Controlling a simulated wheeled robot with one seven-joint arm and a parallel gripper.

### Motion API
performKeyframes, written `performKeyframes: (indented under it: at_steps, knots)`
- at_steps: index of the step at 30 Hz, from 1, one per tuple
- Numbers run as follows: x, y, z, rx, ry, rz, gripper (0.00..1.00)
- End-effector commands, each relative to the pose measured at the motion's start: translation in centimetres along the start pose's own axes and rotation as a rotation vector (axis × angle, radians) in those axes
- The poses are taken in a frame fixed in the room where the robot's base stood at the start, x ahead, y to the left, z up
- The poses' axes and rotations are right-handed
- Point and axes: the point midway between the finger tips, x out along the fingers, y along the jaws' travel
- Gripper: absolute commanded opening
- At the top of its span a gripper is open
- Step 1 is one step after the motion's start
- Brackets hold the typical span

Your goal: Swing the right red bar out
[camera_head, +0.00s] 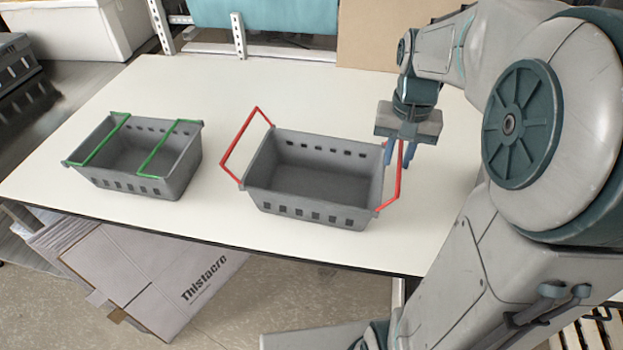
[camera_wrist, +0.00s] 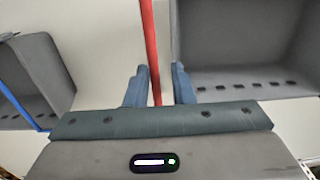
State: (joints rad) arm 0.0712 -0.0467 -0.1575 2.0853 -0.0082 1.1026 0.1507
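The grey crate with red bars (camera_head: 310,190) stands in the middle of the table. Its right red bar (camera_head: 399,180) sticks up and outward beyond the right wall; it also shows in the wrist view (camera_wrist: 150,45). The left red bar (camera_head: 236,140) leans out over the left side. My gripper (camera_head: 398,155) is at the right bar, with its blue fingers on either side of it. In the wrist view my gripper (camera_wrist: 161,80) is open, the bar between the fingers, nearer the left one, with a gap on the right. I cannot tell whether the left finger touches it.
A grey crate with green bars (camera_head: 135,158) stands to the left, both bars lying across its top. The wrist view shows another grey crate with a blue bar (camera_wrist: 22,105) close by. The white table (camera_head: 215,90) is clear behind the crates. A cardboard box (camera_head: 150,275) lies below.

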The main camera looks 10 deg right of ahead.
Motion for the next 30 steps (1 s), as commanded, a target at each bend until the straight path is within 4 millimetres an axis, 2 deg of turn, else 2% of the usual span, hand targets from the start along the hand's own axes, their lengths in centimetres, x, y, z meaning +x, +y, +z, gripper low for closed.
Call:
performKeyframes:
  at_steps: [30]
  knots:
    - [-7.9,-1.0,0.0,-0.001,0.001,0.000,0.22]
